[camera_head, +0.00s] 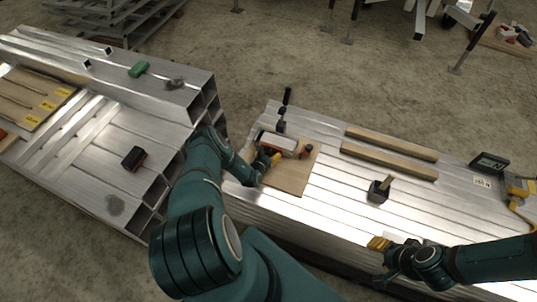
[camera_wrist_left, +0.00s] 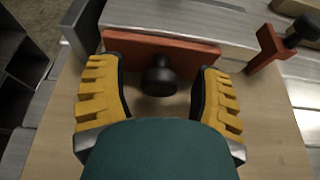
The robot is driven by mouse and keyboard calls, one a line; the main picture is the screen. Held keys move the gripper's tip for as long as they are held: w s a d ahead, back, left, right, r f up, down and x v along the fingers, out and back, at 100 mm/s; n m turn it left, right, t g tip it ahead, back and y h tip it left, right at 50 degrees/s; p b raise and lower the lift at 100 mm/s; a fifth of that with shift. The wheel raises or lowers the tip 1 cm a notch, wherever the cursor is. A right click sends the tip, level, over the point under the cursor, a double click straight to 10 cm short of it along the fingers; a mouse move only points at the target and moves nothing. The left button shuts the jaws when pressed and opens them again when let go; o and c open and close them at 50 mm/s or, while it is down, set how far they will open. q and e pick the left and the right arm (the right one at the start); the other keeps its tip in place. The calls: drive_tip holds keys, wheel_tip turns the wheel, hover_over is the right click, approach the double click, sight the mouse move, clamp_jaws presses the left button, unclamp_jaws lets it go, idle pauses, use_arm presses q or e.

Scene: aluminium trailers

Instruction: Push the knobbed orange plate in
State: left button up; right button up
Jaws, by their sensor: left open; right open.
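The orange plate (camera_wrist_left: 200,50) stands upright against the end of a metal piece in the left wrist view. Its round black knob (camera_wrist_left: 158,80) faces my wrist camera. My left gripper (camera_wrist_left: 158,70) is open, with one yellow finger on each side of the knob and a gap to it on both sides. In the head view my left gripper (camera_head: 268,160) is at the near end of the metal piece (camera_head: 279,142) and mostly hides the plate. My right gripper (camera_head: 379,244) is open and empty at the front edge of the right trailer.
A wooden board (camera_head: 289,184) lies under the metal piece. An orange bracket with a black knob (camera_wrist_left: 266,48) stands to the right. The left trailer (camera_head: 115,150) is close to my left arm.

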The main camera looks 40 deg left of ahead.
use_arm(q)
clamp_jaws()
drive_tip(key=shift+w+a+b, duration=0.1)
drive_tip(key=shift+w+b, duration=0.2)
unclamp_jaws()
drive_tip(key=v, duration=1.2)
idle(0.5)
